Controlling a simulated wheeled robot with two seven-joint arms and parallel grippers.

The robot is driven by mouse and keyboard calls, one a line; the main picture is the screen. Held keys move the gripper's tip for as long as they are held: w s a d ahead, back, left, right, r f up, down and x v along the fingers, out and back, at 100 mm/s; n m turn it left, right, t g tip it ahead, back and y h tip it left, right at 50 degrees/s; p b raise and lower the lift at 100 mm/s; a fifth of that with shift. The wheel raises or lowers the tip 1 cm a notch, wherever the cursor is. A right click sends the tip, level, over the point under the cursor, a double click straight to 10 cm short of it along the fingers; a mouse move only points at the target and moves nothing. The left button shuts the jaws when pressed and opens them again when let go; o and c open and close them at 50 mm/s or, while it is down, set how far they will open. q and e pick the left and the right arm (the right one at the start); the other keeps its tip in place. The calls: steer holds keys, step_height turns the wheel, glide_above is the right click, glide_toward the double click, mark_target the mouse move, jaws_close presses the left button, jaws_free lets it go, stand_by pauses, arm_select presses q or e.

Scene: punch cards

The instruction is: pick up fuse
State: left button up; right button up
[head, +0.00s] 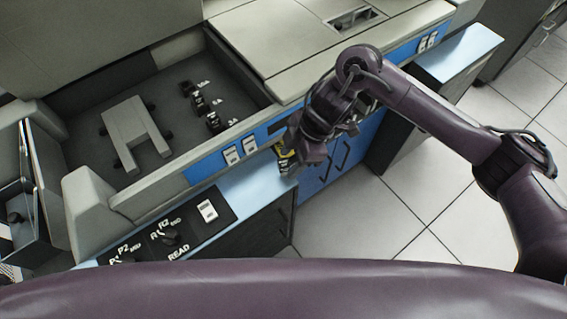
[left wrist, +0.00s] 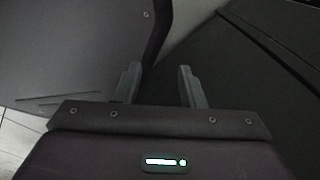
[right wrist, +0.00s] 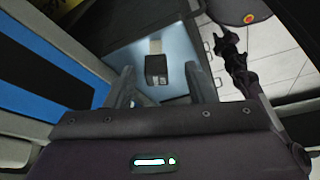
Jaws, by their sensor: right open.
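My right gripper (head: 304,152) is open above the light blue ledge at the front of the machine. A small yellow and black piece (head: 284,160), which may be the fuse, shows beside its fingers, partly hidden by them. In the right wrist view, a small dark block (right wrist: 154,69) stands on the pale ledge, between and beyond the spread fingers; it appears apart from them. A pale strip lies behind it. My left gripper (left wrist: 157,80) is open and empty in the left wrist view, facing dark panels; it is out of the head view.
A recessed bay (head: 165,80) holds several dark pieces with ampere labels (head: 200,103) and a grey bracket (head: 135,130). A black switch panel (head: 190,232) marked READ sits on the ledge at the front left. Tiled floor (head: 400,215) is clear on the right.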

mark_target(284, 162)
steer(key=shift+a+f, duration=0.95)
steer(key=shift+f, duration=0.25)
steer(key=shift+a+f, duration=0.25)
steer(key=shift+f, duration=0.4)
arm_select(q)
steer(key=shift+w+r, duration=0.1)
steer(key=shift+w, duration=0.55)
arm_select(e)
steer(key=c, duration=1.1)
